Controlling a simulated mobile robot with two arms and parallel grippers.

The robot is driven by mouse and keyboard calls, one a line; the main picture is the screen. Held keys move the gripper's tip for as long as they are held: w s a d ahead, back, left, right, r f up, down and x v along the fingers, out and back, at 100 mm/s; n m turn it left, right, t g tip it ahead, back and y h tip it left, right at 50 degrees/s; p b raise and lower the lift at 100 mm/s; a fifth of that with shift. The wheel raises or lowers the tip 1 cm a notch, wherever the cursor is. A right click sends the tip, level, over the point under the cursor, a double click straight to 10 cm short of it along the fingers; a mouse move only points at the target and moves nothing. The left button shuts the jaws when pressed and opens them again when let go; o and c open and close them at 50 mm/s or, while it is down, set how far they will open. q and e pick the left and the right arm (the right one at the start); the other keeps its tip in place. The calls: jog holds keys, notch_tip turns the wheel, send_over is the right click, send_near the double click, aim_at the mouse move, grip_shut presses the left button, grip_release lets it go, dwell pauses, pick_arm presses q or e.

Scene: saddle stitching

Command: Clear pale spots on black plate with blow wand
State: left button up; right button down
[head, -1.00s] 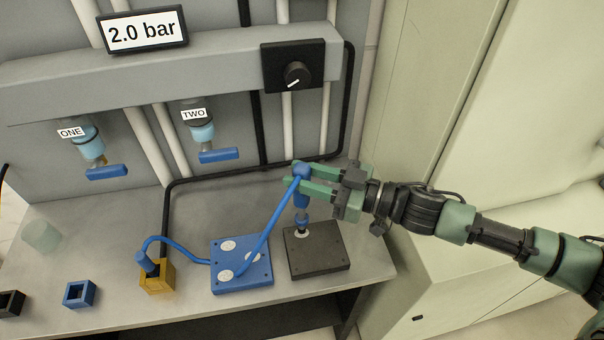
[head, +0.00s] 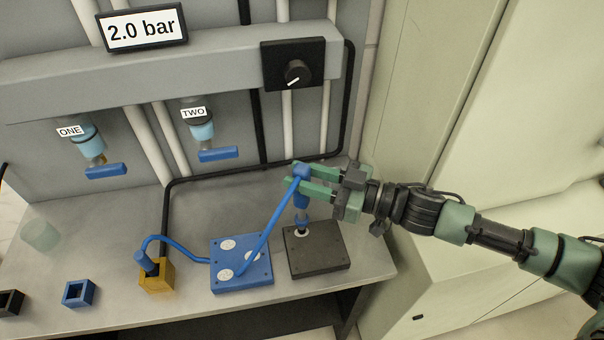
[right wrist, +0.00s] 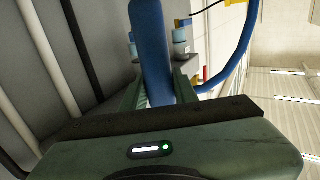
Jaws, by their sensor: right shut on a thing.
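The black plate (head: 318,254) lies on the bench at its right end. One pale spot (head: 301,233) shows on it, right below the wand's tip and partly covered by it; no other spot shows on this plate. My right gripper (head: 300,178) is shut on the blue blow wand (head: 302,198), which points down over the plate's back left part. I cannot tell whether the tip touches the plate. The wand also shows between the fingers in the right wrist view (right wrist: 152,50). My left gripper is not in view.
A blue plate (head: 240,277) with several pale spots lies to the left, the blue hose (head: 262,237) crossing above it. A yellow holder (head: 157,277) and a blue holder (head: 79,293) stand further left. A dial (head: 297,73) and a "2.0 bar" sign (head: 142,29) are above.

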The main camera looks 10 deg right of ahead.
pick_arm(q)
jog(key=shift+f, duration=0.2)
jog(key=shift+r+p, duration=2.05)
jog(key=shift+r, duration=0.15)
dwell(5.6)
